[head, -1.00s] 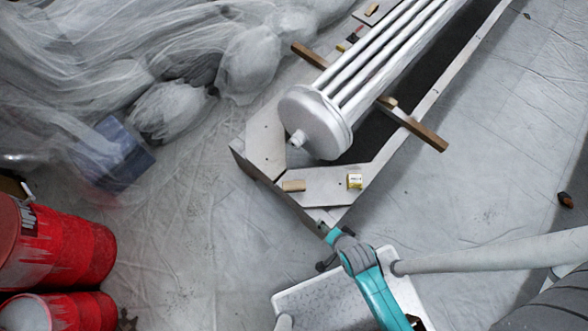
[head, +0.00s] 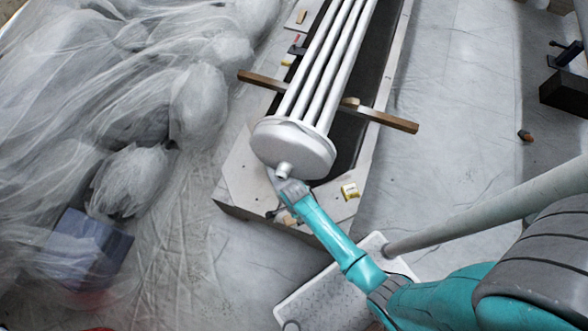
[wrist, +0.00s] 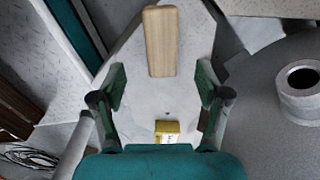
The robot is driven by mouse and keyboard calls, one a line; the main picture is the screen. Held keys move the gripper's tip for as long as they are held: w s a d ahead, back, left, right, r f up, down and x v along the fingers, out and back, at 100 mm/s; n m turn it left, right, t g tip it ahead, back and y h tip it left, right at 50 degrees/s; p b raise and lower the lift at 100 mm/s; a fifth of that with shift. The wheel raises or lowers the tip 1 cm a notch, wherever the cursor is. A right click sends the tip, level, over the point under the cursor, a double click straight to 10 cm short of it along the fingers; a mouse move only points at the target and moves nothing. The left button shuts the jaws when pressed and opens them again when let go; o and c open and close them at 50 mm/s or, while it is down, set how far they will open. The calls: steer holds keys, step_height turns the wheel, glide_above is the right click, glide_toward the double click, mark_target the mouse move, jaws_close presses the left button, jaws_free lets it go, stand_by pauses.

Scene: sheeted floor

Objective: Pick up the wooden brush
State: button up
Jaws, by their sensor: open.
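The wooden brush shows in the wrist view as a pale tan, rounded block (wrist: 160,41) lying on a light plate (wrist: 140,115). My gripper (wrist: 161,84) is open and empty above the plate. The brush lies beyond the fingertips, roughly centred between them, apart from both fingers. The brush's underside is not visible.
A small yellow block (wrist: 167,131) lies between the fingers' bases in the wrist view. It also sits on the frame in the head view (head: 350,190). A large white tube bundle (head: 292,146) stands just beyond my gripper. Wooden bars (head: 388,120) stick out sideways.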

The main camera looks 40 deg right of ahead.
steer(key=shift+w+d+f, duration=0.1)
steer(key=shift+d+f, duration=0.05)
steer(key=shift+f, duration=3.5)
steer(key=c, duration=1.3)
